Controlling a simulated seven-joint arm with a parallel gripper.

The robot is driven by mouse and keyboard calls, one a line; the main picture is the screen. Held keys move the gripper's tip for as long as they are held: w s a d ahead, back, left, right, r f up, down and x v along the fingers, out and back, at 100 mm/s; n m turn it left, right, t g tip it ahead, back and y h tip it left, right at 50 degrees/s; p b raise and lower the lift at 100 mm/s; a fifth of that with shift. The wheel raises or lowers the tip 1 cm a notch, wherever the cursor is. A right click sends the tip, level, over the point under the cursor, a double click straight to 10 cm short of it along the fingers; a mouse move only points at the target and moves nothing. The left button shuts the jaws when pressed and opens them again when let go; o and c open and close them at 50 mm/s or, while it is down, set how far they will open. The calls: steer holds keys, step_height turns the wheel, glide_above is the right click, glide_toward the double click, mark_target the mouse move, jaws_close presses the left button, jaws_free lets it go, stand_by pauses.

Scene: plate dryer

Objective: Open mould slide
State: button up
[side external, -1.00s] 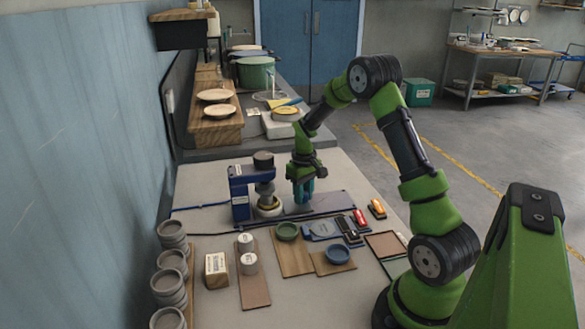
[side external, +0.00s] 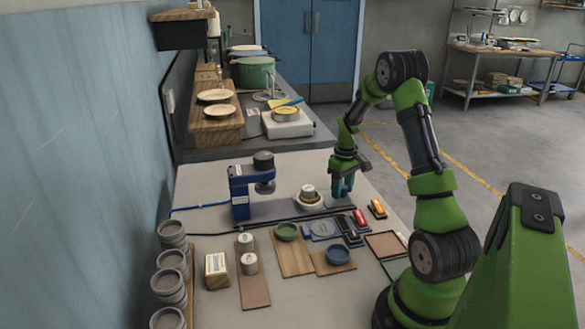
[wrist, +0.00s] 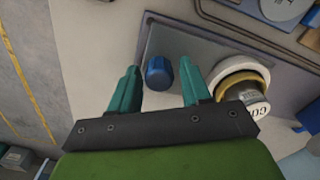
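The blue press (side external: 241,195) stands on the bench. The mould (side external: 308,203), a pale round cup with a white-topped piece in it, sits on the slide, right of the press and clear of its head; it also shows in the wrist view (wrist: 228,72). The grey slide rail (side external: 272,211) runs between press and mould. My gripper (side external: 344,197) is low at the slide's right end. In the wrist view its teal fingers (wrist: 159,68) are apart on either side of the blue knob (wrist: 159,77), with gaps on both sides.
In front of the slide are a green dish (side external: 287,231), a blue dish (side external: 338,253) and red and orange items (side external: 376,208). Stacked grey bowls (side external: 171,290) stand along the left wall. A scale (side external: 287,124) is behind. Bare bench lies behind the slide.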

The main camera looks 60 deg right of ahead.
steer(key=shift+o, duration=0.4)
step_height(320, 180, up, 17)
stand_by(0.4)
steer(key=s+a+r+t, duration=0.1)
steer(key=s+a+t, duration=0.1)
steer(key=a, duration=0.9)
steer(key=s+a+r+t+y, duration=0.1)
steer(key=s+a+r+t, duration=0.1)
steer(key=a, duration=1)
steer(key=s+a+r+t+y, duration=0.1)
steer(key=s+a+r+t, duration=0.1)
steer(key=a, duration=1)
steer(key=shift+s+a+t, duration=0.25)
steer(key=shift+s+t, duration=0.1)
steer(key=shift+t, duration=0.25)
